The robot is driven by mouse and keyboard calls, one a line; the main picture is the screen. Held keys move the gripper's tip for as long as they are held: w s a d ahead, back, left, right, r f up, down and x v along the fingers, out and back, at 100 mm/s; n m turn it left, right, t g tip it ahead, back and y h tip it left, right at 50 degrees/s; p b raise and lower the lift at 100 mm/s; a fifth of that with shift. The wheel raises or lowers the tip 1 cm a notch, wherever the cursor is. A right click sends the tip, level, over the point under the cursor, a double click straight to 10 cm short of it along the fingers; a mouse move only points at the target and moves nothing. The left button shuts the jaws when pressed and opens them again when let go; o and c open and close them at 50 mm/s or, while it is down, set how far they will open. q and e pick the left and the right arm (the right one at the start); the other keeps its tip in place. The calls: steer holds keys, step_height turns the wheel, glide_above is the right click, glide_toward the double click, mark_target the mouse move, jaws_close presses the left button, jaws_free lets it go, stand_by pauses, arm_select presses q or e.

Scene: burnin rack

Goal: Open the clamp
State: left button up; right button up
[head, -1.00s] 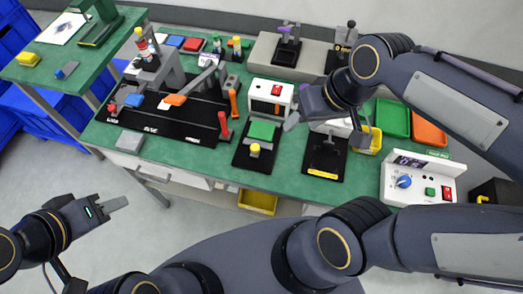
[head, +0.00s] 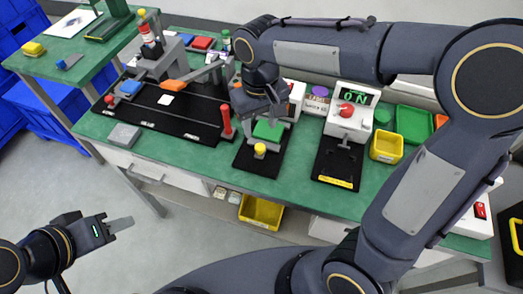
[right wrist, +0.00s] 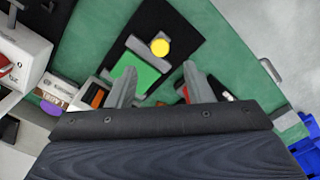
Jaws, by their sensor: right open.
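A black fixture plate (head: 243,160) stands on the green bench, carrying a green block (head: 268,130) and a small yellow knob (head: 260,149). I take this to be the clamp, but cannot be certain. In the right wrist view the yellow knob (right wrist: 160,47) and green block (right wrist: 136,73) lie beyond my fingertips, with grey parts around them. My right gripper (right wrist: 161,80) is open and empty, its fingers pointing down over the fixture. In the head view my right gripper (head: 277,112) partly hides the fixture's far end. My left gripper (head: 118,227) hangs low over the floor; its finger gap is unclear.
A long black fixture (head: 165,112) with an orange lever (head: 174,86) and a red post (head: 226,120) lies left. A white box (head: 350,122) showing ON and a yellow bin (head: 386,147) stand right. A grey block (head: 123,135) sits near the bench edge.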

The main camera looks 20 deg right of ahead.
mark_target(260, 147)
step_height(260, 147, down, 8)
steer(key=shift+r+b, duration=0.1)
steer(key=shift+b, duration=0.3)
steer(key=shift+c, duration=0.2)
jaws_close()
